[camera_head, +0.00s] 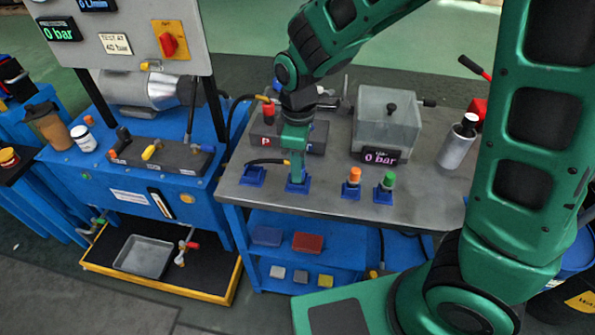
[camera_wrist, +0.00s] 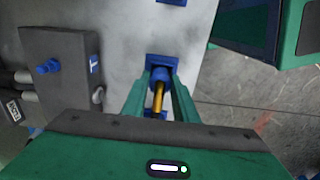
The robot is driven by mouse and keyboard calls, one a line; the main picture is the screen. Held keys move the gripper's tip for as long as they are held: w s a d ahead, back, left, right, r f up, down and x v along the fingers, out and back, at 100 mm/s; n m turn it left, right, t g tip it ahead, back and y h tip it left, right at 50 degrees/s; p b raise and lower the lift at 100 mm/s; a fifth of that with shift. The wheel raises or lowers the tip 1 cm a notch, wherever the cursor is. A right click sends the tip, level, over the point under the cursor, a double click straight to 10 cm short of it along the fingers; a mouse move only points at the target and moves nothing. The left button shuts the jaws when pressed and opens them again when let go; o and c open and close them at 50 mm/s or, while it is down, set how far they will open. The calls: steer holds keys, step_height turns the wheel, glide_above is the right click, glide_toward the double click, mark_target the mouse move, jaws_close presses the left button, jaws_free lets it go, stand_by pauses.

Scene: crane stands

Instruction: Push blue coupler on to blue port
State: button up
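The blue coupler (camera_wrist: 160,75), with a brass-coloured body, is between my gripper's two green fingers in the wrist view. My gripper (camera_wrist: 161,82) looks shut on its blue collar, with little or no gap at the sides. In the head view my gripper (camera_head: 297,180) points down at a blue holder (camera_head: 297,187) on the grey bench top; the coupler is mostly hidden there. The coupler appears to be still at this holder. A blue port (camera_wrist: 48,66) sticks out of a dark block (camera_wrist: 62,85) with a blue T label, left in the wrist view. My arm hides this port in the head view.
The dark block (camera_head: 262,131) stands behind my gripper, with a red coupler (camera_head: 268,110) and hose on it. Orange (camera_head: 354,175) and green (camera_head: 388,181) couplers stand to the right. A clear tank (camera_head: 388,112) and a silver bottle (camera_head: 457,145) are further back.

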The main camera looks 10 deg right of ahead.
steer(key=shift+r, duration=2.5)
steer(key=shift+c, duration=0.3)
steer(key=w+d+r, duration=0.3)
steer(key=w+r, duration=0.2)
steer(key=w, duration=0.2)
steer(key=w+d+r, duration=0.4)
steer(key=w, duration=0.4)
steer(key=shift+a+f, duration=0.15)
steer(key=shift+f, duration=2.65)
steer(key=shift+n, duration=0.7)
steer(key=shift+f, duration=1.3)
steer(key=o, duration=1.2)
